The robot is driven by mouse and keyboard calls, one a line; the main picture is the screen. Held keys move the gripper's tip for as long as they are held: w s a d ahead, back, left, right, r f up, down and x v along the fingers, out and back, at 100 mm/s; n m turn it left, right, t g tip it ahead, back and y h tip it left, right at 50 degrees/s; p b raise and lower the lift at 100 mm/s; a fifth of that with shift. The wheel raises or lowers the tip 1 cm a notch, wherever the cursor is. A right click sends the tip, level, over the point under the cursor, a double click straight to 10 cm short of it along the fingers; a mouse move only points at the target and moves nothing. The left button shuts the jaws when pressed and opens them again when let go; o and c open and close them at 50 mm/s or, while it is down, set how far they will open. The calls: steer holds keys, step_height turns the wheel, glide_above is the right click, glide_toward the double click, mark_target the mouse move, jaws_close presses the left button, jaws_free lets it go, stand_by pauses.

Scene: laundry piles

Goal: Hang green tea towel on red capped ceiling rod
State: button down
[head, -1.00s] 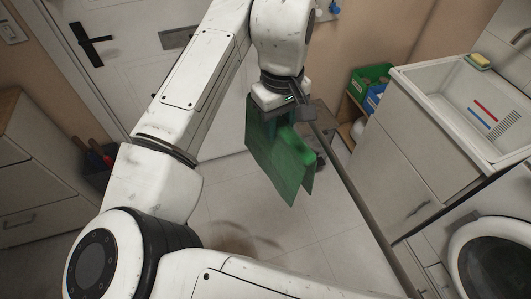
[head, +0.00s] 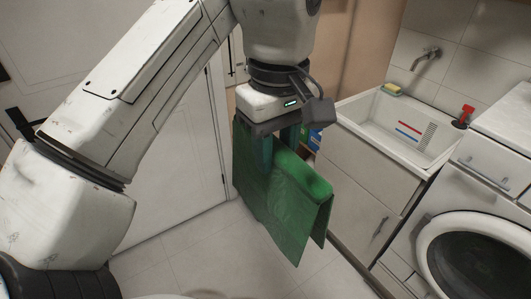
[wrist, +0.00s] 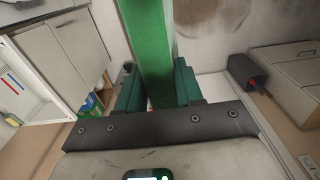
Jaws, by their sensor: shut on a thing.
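The green tea towel (head: 285,198) hangs folded over from my gripper (head: 277,155), with its two sides dropping below the fingers. My gripper is shut on its upper part and holds it clear of the floor. In the wrist view the towel (wrist: 147,45) is a green strip running up from between the fingers.
A white sink (head: 385,125) on a cabinet and a front-loading washing machine (head: 465,200) stand at the right. A white door (head: 175,160) is behind at the left. Pale tiled floor (head: 190,250) below is open. A dark bin (wrist: 247,75) shows in the wrist view.

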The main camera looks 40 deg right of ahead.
steer(key=s+d+b, duration=0.1)
steer(key=d+b, duration=0.1)
steer(key=d, duration=0.5)
steer(key=shift+s+f+b, duration=0.2)
steer(key=shift+f+b, duration=3.45)
steer(key=shift+f, duration=4.45)
steer(key=c, duration=0.6)
jaws_free()
steer(key=shift+c, duration=0.2)
step_height(320, 180, up, 11)
steer(key=shift+p, duration=0.4)
steer(key=shift+f, duration=0.1)
